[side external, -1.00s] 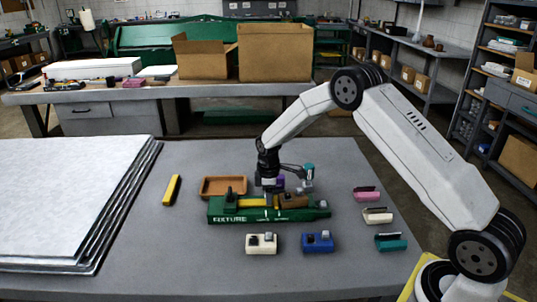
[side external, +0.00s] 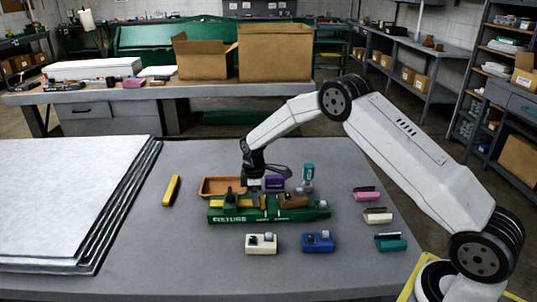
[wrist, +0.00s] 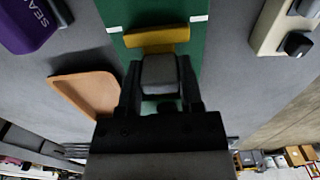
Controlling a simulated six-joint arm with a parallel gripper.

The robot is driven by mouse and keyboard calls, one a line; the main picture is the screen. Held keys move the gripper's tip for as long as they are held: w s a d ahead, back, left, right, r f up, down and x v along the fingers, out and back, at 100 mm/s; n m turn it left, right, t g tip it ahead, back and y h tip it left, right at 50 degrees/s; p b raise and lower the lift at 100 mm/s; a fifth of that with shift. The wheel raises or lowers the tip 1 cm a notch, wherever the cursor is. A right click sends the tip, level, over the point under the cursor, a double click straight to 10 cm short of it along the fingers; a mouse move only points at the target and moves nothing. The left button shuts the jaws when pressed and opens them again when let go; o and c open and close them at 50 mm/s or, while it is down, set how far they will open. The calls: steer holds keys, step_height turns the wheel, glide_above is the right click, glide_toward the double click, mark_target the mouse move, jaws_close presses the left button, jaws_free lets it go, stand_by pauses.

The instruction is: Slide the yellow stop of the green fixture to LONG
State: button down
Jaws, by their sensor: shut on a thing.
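The green fixture (side external: 235,217) lies along the middle of the table, with FIXTURE printed on its front left. In the wrist view my gripper (wrist: 160,85) is shut on the stop's grey grip block (wrist: 159,69). White marks flank the rail there, but I cannot read LONG. A brown block (side external: 292,201) sits on the fixture's right part.
A brown tray (side external: 211,187) and a purple block (side external: 275,183) stand behind the fixture. A cream block (side external: 260,246) and a blue block (side external: 317,244) stand in front. A loose yellow bar (side external: 171,190) lies left, near stacked sheets (side external: 65,195).

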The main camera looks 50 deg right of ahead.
steer(key=shift+c, duration=1.5)
jaws_free()
steer(key=shift+w+a+r, duration=0.1)
steer(key=shift+w+a, duration=0.1)
steer(key=shift+w, duration=0.05)
steer(key=shift+o, duration=0.3)
steer(key=shift+s, duration=0.1)
steer(key=shift+d, duration=0.1)
steer(key=shift+r, duration=3.9)
steer(key=shift+s+a+r+m, duration=0.3)
steer(key=shift+s, duration=0.25)
steer(key=s+a+r+m+t, duration=0.1)
steer(key=s+m, duration=0.3)
steer(key=s, duration=0.9)
steer(key=s+a+r+m+t, duration=0.1)
steer(key=s+a+m, duration=0.3)
steer(key=s, duration=0.9)
steer(key=shift+s+a+r+t, duration=0.2)
steer(key=shift+a+r+t, duration=0.15)
steer(key=shift+r, duration=0.1)
